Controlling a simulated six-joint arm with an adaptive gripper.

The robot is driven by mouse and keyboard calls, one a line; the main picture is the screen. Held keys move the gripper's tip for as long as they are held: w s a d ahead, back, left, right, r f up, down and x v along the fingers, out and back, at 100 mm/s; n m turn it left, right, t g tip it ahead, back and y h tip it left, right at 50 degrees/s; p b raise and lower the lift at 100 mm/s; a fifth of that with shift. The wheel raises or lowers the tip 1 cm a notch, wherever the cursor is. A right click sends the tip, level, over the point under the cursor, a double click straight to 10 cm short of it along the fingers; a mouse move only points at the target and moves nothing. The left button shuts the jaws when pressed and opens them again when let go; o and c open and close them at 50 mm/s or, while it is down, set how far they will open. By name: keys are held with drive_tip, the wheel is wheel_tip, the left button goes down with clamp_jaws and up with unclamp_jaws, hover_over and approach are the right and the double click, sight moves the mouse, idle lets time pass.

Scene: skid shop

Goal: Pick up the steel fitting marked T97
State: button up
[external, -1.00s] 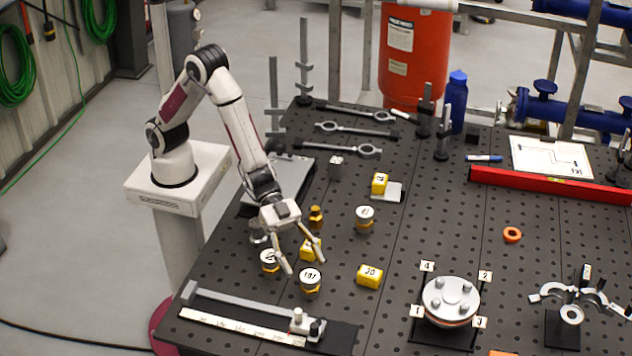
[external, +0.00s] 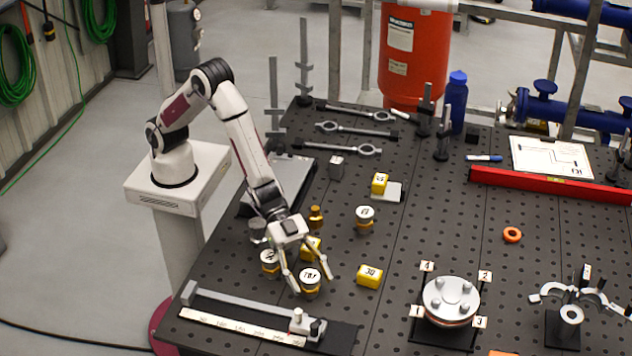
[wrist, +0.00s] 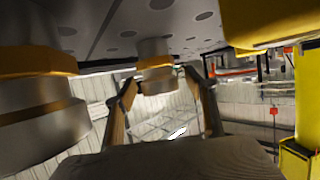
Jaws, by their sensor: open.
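Three steel fittings with yellow bands and white marked tops stand on the bench: one near the front (external: 309,283), one to its left (external: 269,263), and one further back (external: 364,219). Their marks are too small to read with certainty, so I cannot tell which is T97. My gripper (external: 309,289) is open, pointing down, with its fingers on either side of the front fitting in the external view. In the wrist view a banded fitting (wrist: 155,62) shows between the open fingers (wrist: 163,88). Contact cannot be seen. Another banded fitting (wrist: 35,95) fills the left edge of that view.
Yellow blocks stand close by, one behind the gripper (external: 312,245) and one to the right (external: 370,275). A brass piece (external: 316,216) stands further back. A slide rail with a scale (external: 240,327) lies in front. A round flange (external: 451,298) stands to the right.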

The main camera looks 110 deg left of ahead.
sight(310, 276)
idle(0.3)
drive_tip(key=c, duration=1.3)
drive_tip(key=shift+r, duration=0.2)
drive_tip(key=shift+r, duration=4.9)
